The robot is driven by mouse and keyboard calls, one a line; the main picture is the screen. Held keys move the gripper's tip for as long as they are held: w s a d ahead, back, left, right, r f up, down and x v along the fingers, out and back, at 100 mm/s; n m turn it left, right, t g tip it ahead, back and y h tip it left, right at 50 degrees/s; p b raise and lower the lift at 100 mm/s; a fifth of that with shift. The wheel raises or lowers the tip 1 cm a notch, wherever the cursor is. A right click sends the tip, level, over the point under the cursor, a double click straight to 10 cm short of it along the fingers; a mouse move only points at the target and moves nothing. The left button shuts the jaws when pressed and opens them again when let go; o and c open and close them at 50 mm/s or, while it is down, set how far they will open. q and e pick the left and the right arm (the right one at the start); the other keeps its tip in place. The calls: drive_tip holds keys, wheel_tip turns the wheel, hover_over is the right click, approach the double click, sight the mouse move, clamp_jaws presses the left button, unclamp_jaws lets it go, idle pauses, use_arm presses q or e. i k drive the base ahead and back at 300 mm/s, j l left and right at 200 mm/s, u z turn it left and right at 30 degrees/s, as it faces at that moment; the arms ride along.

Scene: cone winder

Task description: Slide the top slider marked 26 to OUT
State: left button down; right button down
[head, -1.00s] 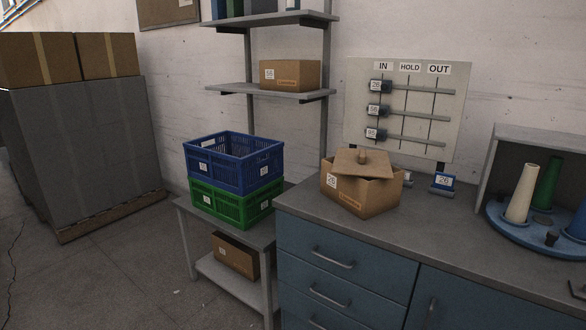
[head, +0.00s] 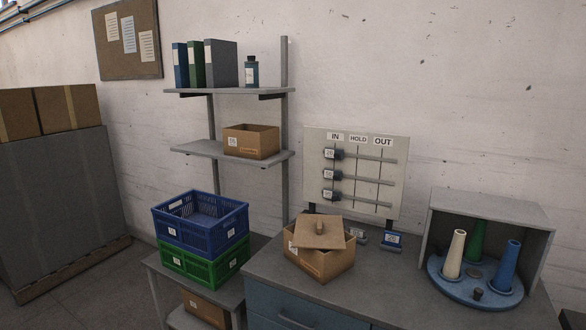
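The slider board (head: 313,180) stands at the back of the bench, with columns headed IN, HOLD and OUT. The top slider (head: 333,153) is a dark block with a small white label, sitting at the left end of its rail under IN. Its number is too small to read now; a second earlier it looked like 26. The top rail (head: 378,159) runs clear to the right under OUT (head: 383,142). The two lower sliders (head: 331,174) and (head: 331,194) also sit under IN. Neither of my grippers is in view.
An open cardboard box (head: 318,262) with a lid lying askew stands before the board. Blue tags (head: 392,241) stand at the board's foot. To the right is a grey hood over a blue turntable (head: 455,283) with cones. Blue and green crates (head: 200,225) stand left.

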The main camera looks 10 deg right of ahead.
sight(338, 154)
drive_tip(key=i+j+z, duration=0.1)
drive_tip(key=i+j, duration=0.4)
drive_tip(key=i, duration=0.15)
drive_tip(key=i+j, duration=0.55)
drive_tip(key=i+l+z, duration=0.05)
drive_tip(key=i, duration=0.05)
